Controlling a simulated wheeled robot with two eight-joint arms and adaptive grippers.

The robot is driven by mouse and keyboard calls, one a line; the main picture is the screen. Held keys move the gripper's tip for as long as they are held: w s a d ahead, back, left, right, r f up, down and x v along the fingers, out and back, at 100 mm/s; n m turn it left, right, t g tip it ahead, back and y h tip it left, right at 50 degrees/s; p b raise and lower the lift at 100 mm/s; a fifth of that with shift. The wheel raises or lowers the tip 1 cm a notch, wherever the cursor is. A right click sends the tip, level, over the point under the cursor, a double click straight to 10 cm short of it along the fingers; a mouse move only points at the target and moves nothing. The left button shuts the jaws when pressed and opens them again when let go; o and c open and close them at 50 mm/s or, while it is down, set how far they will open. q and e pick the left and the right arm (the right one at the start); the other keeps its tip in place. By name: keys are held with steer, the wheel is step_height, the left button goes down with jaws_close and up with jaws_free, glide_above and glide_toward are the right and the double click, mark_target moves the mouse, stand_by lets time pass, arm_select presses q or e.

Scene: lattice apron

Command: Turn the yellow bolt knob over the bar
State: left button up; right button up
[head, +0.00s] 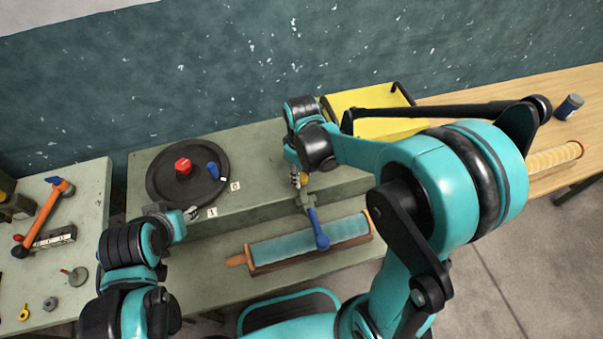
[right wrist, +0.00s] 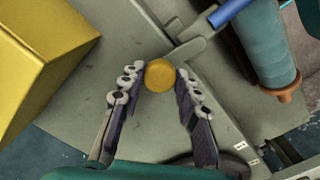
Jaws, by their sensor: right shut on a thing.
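The yellow bolt knob (right wrist: 160,76) is round and sits between the fingertips of my right gripper (right wrist: 160,82) in the right wrist view. The fingers close on it from both sides. In the head view my right gripper (head: 300,178) points down at the bench edge and largely hides the knob. A grey bar (right wrist: 190,48) runs beside the knob in the wrist view, and a blue-handled lever (head: 317,228) hangs just below the gripper in the head view. My left gripper (head: 190,213) is near the bench's front edge; its finger gap is unclear.
A yellow box (head: 368,98) stands behind my right arm. A black disc (head: 160,190) with a red knob lies on the green bench. A blue roller (head: 290,248) lies below the lever. An orange-handled tool (head: 45,215) and small parts are at far left.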

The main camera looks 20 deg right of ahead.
mark_target(302, 177)
steer(key=shift+n, duration=0.7)
steer(key=o, duration=1.2)
steer(key=shift+c, duration=0.2)
step_height(302, 177, up, 12)
